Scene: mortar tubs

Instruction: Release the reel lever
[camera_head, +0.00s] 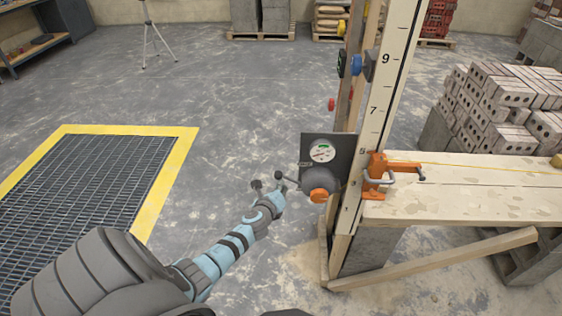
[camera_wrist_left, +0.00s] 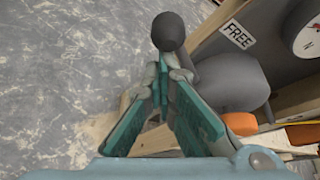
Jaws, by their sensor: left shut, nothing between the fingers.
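The reel is mounted low on the upright timber post, with a grey body (camera_head: 312,179) and an orange part (camera_head: 319,196). Its lever ends in a dark ball knob (camera_wrist_left: 170,32), seen just beyond my left fingertips in the left wrist view. My left gripper (camera_head: 271,188) is shut and empty, left of the reel in the head view. In the left wrist view the fingertips (camera_wrist_left: 163,72) meet close to the knob; whether they touch it I cannot tell. A label reading FREE (camera_wrist_left: 237,35) is on the plate beside the knob. My right gripper is not in view.
A dial gauge (camera_head: 322,152) sits above the reel. An orange clamp (camera_head: 376,172) is at the post by the plank bench (camera_head: 475,188). Bricks (camera_head: 505,95) are stacked behind it. A yellow-edged floor grate (camera_head: 95,180) lies left. The floor between is clear.

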